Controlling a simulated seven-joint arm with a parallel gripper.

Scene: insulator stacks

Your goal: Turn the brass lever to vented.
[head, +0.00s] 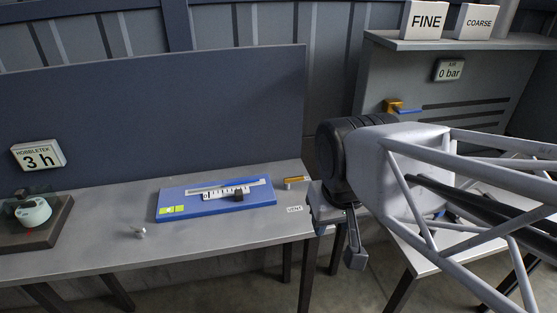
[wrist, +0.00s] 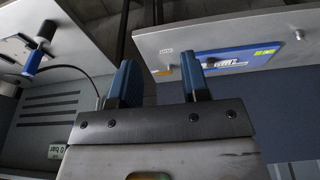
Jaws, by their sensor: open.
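In the wrist view the blue handle (wrist: 33,62) shows at the upper left, apart from my fingers.
A blue board (head: 220,213) with a ruler lies on the left bench (head: 90,253). Left of it are a small metal knob (head: 139,232) and a teal-white device (head: 34,213). FINE (head: 426,20) and COARSE (head: 475,21) boxes stand on the right shelf (head: 455,42).

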